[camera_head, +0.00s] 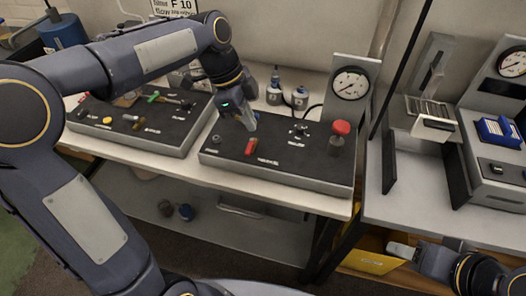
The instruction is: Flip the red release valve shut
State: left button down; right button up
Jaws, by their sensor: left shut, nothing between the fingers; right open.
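A black-topped control panel (283,169) sits on the middle bench. A small red lever (251,146) stands up on its left half, likely the release valve. A round red knob (341,128) tops a dark post at the panel's right end. My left gripper (250,124) is shut and empty, pointing down just above and behind the red lever. I cannot tell whether its tips touch the panel or lever. My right gripper (398,250) is at the lower right, below the bench top, away from the panel; it is open.
A pressure gauge (351,84) stands behind the panel's right end. Small bottles (275,93) stand behind it. A second panel (140,122) with coloured levers is to the left. A grey bench (408,176) with a gauge unit is at right, and a yellow bin (368,256) is below.

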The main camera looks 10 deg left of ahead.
aim_at(250, 147)
pick_arm(q)
jog(key=shift+w+d+f+m, duration=0.45)
jog(key=shift+w+d+m, duration=0.15)
jog(key=shift+w, duration=0.05)
jog(key=x, duration=0.9)
jog(key=shift+s+d+f, duration=0.1)
jog(key=shift+s+f, duration=0.1)
jog(key=shift+s, duration=0.05)
jog(key=shift+w+a+f+p, duration=0.1)
jog(key=shift+a+f+p, duration=0.15)
jog(key=shift+p, duration=0.2)
jog(key=shift+a+p, duration=0.4)
jog(key=shift+a, duration=1.25)
